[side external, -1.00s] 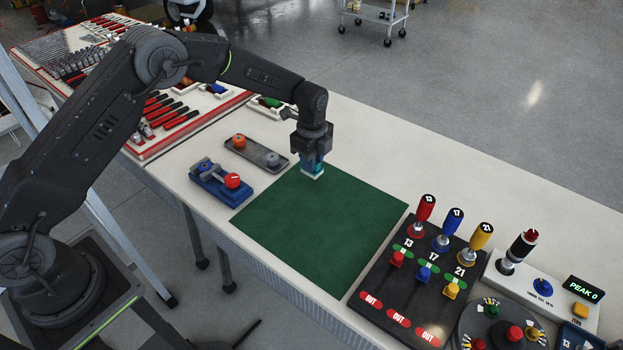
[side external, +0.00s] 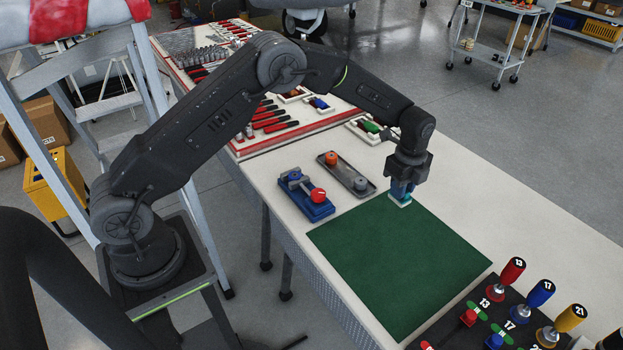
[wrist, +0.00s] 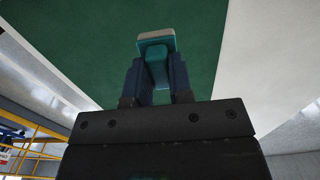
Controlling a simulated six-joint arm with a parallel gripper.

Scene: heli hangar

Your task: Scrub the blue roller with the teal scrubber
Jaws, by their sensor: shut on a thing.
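My gripper (side external: 402,185) is shut on the teal scrubber (side external: 399,199), a teal block with a pale pad below. It is over the back corner of the green mat (side external: 400,265); I cannot tell whether the pad touches it. In the wrist view the scrubber (wrist: 156,42) sits between the two dark blue fingers of my gripper (wrist: 157,70), with the mat behind. A small blue piece (side external: 319,103) lies in a pale tray at the back; it may be the blue roller, but it is too small to be sure. No blue roller shows in the wrist view.
A blue fixture with a red knob (side external: 307,195) and a grey tray (side external: 346,174) with an orange and a grey knob stand left of the mat. A green piece (side external: 369,127) lies in another tray behind my gripper. Colored-handled levers (side external: 540,294) stand front right. The mat is bare.

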